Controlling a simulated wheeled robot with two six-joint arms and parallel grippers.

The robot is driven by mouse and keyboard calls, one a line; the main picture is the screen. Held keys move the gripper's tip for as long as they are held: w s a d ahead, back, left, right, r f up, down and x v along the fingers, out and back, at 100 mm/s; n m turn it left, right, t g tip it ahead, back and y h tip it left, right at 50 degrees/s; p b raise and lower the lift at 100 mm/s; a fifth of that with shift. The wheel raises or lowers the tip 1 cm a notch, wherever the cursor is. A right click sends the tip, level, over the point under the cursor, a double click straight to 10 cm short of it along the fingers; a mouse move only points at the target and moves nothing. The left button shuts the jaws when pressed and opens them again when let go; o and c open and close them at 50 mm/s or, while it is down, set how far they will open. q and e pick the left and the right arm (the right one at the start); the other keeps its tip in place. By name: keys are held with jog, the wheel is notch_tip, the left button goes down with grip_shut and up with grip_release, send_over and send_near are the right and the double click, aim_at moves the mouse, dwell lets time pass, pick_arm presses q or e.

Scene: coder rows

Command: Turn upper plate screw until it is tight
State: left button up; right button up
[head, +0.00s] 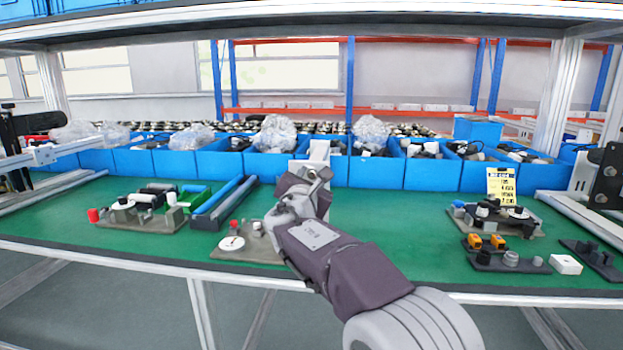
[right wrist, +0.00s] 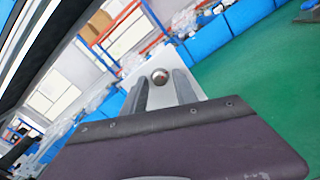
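A white upright plate (head: 319,151) stands at the middle of the bench, partly hidden behind my right gripper (head: 312,178) in the head view. In the right wrist view the plate (right wrist: 147,64) carries one round metal screw head (right wrist: 160,76). My right gripper (right wrist: 161,84) is open, with one finger on each side of the screw head. Gaps show between the fingers and the screw, so it is not gripped. I cannot tell how far the screw is in. Any other screw on the plate is hidden. My left gripper is not in view.
The green bench (head: 390,215) has fixtures with small parts at left (head: 140,212) and right (head: 497,218). A base with a white dial (head: 232,243) lies just left of my right arm. Blue bins (head: 375,173) line the back. Green surface is free right of my arm.

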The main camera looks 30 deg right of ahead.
jog(key=n+p, duration=0.1)
jog(key=n, duration=0.1)
jog(key=n+p, duration=0.2)
jog(key=n, duration=0.1)
jog(key=n+p, duration=0.2)
jog(key=shift+r, duration=0.4)
jog(key=shift+f+n, duration=0.15)
jog(key=shift+n, duration=0.85)
jog(key=shift+f+n+p, duration=0.15)
jog(key=shift+n+p, duration=0.15)
jog(key=shift+f, duration=0.15)
